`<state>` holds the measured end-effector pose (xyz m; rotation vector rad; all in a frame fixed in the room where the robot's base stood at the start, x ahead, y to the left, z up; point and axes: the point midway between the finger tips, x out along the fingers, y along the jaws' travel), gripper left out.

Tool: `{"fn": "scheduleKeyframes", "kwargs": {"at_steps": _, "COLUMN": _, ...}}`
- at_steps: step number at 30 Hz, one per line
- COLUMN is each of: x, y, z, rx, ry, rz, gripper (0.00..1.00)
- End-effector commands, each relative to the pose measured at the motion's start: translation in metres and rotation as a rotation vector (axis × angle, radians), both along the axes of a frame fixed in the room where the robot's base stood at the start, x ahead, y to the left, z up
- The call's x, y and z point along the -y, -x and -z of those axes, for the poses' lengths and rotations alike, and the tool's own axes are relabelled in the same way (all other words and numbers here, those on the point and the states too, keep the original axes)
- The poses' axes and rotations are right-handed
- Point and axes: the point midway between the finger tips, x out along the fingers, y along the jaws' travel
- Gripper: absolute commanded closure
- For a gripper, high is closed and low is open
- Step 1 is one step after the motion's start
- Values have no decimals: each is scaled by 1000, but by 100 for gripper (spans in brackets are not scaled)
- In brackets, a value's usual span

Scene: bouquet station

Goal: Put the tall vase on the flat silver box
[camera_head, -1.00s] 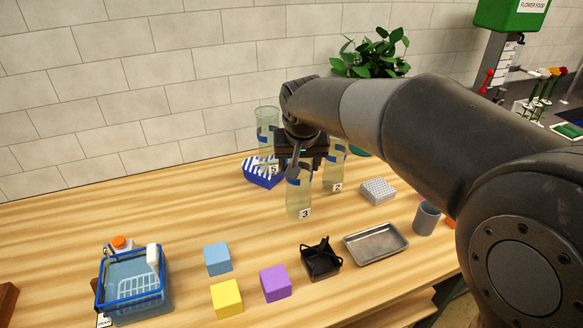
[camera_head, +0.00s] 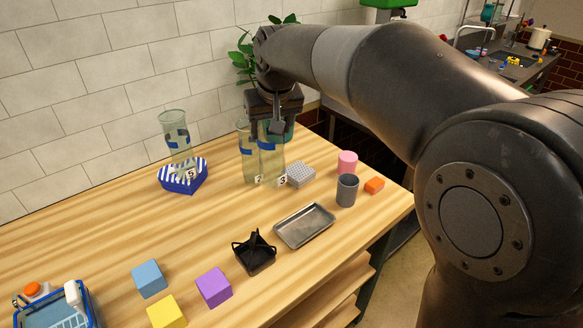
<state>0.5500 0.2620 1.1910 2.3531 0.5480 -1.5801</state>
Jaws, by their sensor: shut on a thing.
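My gripper (camera_head: 274,126) is shut on a clear, blue-banded tall vase (camera_head: 271,168) and holds it upright by its upper part. The flat silver box (camera_head: 301,174), grey with a studded top, lies on the table just right of the vase's foot. The foot overlaps its left edge in the picture; I cannot tell whether they touch. A similar vase (camera_head: 246,155) stands close on the left, partly hidden by the held one. Another such vase (camera_head: 176,135) appears to stand on the blue-and-white striped box (camera_head: 183,182) further left.
A shallow metal tray (camera_head: 304,226) and a black holder (camera_head: 254,253) lie in front. Coloured cubes (camera_head: 213,287) and a blue basket (camera_head: 58,306) are front left.

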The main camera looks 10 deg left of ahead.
Motion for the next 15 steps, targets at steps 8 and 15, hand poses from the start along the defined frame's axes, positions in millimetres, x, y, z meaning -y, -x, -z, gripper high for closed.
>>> {"fn": "scheduleKeyframes", "kwargs": {"at_steps": 8, "x": 63, "y": -66, "z": -13, "rx": 0, "ry": 0, "rz": 39, "gripper": 100}}
{"fn": "scheduleKeyframes", "kwargs": {"at_steps": 15, "x": 124, "y": -112, "z": -22, "rx": 2, "ry": -1, "rz": 59, "gripper": 100}}
